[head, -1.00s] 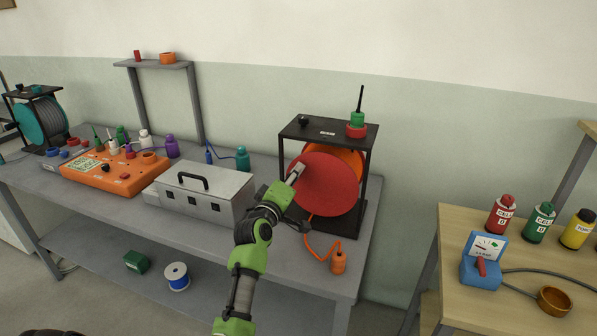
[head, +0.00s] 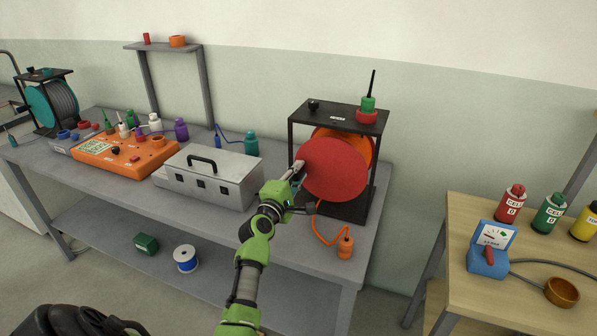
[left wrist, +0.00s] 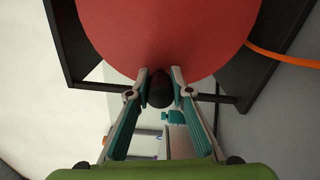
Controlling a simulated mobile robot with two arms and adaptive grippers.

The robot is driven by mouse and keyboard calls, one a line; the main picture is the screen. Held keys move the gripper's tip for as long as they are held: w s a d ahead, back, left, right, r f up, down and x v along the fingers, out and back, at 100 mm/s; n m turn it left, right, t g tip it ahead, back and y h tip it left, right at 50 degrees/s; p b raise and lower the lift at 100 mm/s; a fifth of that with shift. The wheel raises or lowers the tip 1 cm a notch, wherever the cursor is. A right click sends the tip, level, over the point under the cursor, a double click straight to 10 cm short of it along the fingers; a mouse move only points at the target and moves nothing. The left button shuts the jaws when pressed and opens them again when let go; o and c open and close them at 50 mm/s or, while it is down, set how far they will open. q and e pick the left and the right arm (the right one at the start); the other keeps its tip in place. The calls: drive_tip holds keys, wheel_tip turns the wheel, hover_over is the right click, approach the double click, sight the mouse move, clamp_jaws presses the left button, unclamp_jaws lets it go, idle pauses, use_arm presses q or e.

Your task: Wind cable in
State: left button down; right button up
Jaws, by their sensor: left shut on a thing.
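A cable reel with a red disc (head: 338,171) and an orange drum (head: 364,146) behind it stands in a black frame (head: 376,192) at the bench's right end. My left gripper (head: 299,168) is at the disc's left edge. In the left wrist view, its fingers (left wrist: 160,90) are shut on a dark crank handle (left wrist: 160,92) in front of the red disc (left wrist: 165,35). Orange cable (head: 322,232) runs down from the reel to an orange plug (head: 345,246) on the bench; cable also crosses the wrist view's upper right (left wrist: 285,57).
A silver case (head: 214,185) stands left of the reel, with an orange tester (head: 122,155) beyond. A second reel, teal and grey (head: 58,104), is at far left. A wooden table (head: 455,240) with a blue meter (head: 489,259) stands right, across a gap.

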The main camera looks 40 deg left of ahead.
use_arm(q)
drive_tip(key=shift+f, duration=0.15)
drive_tip(key=c, duration=1.8)
unclamp_jaws()
drive_tip(key=v, duration=1.2)
